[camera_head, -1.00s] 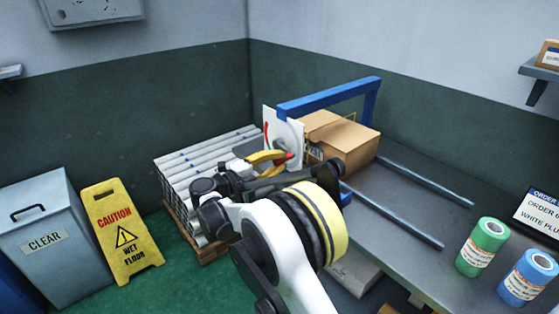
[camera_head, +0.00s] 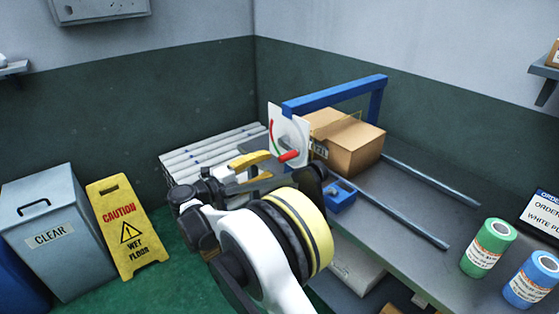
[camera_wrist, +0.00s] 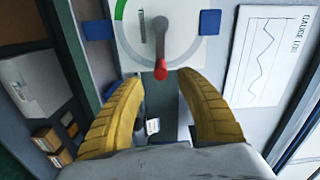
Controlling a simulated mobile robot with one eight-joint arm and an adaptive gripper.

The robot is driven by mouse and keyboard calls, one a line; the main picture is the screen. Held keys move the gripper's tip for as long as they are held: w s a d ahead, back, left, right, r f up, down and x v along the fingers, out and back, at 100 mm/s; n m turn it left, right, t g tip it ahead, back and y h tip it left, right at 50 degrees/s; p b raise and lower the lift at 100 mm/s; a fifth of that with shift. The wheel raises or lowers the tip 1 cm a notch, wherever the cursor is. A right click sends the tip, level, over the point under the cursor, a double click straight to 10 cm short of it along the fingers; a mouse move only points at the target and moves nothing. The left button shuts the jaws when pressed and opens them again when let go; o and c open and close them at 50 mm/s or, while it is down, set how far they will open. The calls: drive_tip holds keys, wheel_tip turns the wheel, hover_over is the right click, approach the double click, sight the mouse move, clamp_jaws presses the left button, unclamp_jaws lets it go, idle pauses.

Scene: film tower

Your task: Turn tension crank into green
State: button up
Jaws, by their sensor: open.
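The tension crank shows in the wrist view as a grey lever with a red knob (camera_wrist: 161,70) at its lower end. It is mounted on a white dial plate (camera_wrist: 190,15) with a grey arc, and a green arc section (camera_wrist: 120,12) at the left. In the head view the red knob (camera_head: 289,156) stands out from the white dial plate (camera_head: 278,117), which shows red and green arc marks. My gripper (camera_wrist: 163,88) has its yellow fingers spread, one each side below the knob. The knob lies ahead of and between the fingertips, apart from them. In the head view my gripper (camera_head: 255,167) is left of the knob.
The dial hangs by a blue frame (camera_head: 335,95) over the grey bench. A cardboard box (camera_head: 350,150) sits behind it, and a blue block (camera_head: 341,198) lies near the bench edge. White tubes (camera_head: 205,150) are stacked at left. A chart sheet (camera_wrist: 265,55) is right of the dial.

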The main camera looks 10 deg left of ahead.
drive_tip(key=v, duration=0.5)
drive_tip(key=shift+s+a, duration=0.15)
